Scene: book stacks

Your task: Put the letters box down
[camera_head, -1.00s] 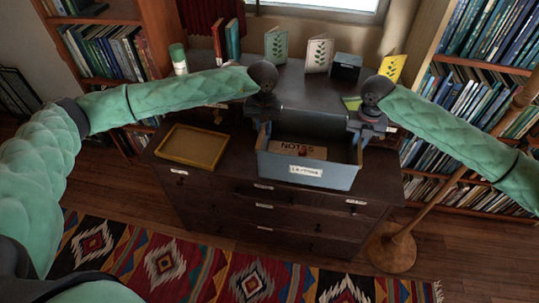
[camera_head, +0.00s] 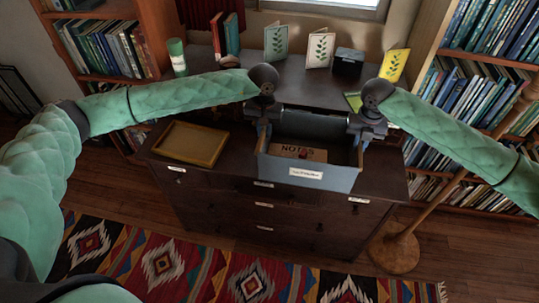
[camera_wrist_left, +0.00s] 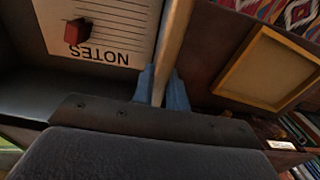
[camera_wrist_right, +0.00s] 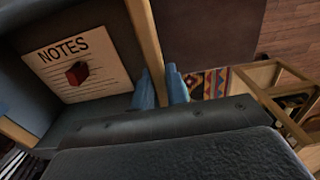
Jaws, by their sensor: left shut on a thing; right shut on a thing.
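The letters box (camera_head: 307,176) is an open blue-grey box with a white label on its front. It is at the front right part of the dark dresser top (camera_head: 225,172). I cannot tell whether its bottom touches the top. A NOTES sheet (camera_head: 301,154) with a small red block (camera_wrist_right: 77,73) lies inside it. My left gripper (camera_head: 264,135) is shut on the box's left wall, also seen in the left wrist view (camera_wrist_left: 163,88). My right gripper (camera_head: 363,138) is shut on its right wall, with the fingers either side of the rim in the right wrist view (camera_wrist_right: 160,88).
A yellow-rimmed tray (camera_head: 191,143) lies left of the box. Cards (camera_head: 320,50), a small dark box (camera_head: 349,62) and a green-capped cylinder (camera_head: 177,58) stand along the back. A wooden stand (camera_head: 396,250) is on the floor at right.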

